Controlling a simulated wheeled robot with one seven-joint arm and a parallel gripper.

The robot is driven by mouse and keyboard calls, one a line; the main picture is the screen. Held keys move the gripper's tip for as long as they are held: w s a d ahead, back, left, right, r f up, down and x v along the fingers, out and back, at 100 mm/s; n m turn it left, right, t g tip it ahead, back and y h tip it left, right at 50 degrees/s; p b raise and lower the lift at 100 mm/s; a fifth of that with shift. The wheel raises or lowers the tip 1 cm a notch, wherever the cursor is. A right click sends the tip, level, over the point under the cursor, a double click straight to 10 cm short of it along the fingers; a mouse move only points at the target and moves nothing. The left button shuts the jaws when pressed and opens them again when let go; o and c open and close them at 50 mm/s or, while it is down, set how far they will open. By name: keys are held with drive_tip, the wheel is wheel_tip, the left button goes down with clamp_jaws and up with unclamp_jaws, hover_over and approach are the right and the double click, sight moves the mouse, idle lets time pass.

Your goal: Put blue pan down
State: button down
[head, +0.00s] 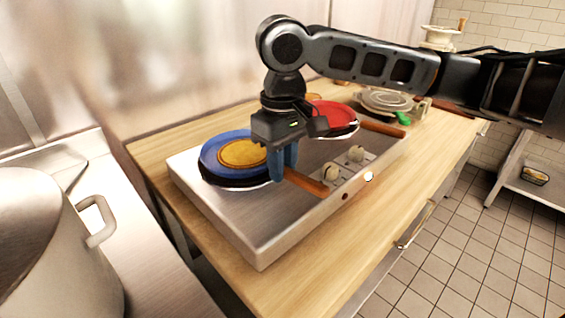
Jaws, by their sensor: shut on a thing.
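The blue pan (215,158) is in the head view, over the left part of a silver cooktop (255,229). A round golden-brown food item (243,153) lies in it. Its orange-brown handle (306,183) points toward the front right. My gripper (284,168) points down and is shut on the blue pan near the base of its handle. A dark band shows under the pan; I cannot tell whether the pan touches the cooktop. The gripper hides the pan's right side.
A red pan (338,113) with a similar handle sits on the cooktop's far part. Pale knobs (332,171) are on the cooktop. A grey lidded appliance (385,101) and a green item (403,117) stand behind. A large pot (60,240) is at left. The front wooden counter (330,255) is clear.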

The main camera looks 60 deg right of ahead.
drive_tip(key=c, duration=1)
unclamp_jaws()
drive_tip(key=shift+f, duration=0.1)
wheel_tip(320, 180, up, 12)
drive_tip(key=shift+r, duration=0.15)
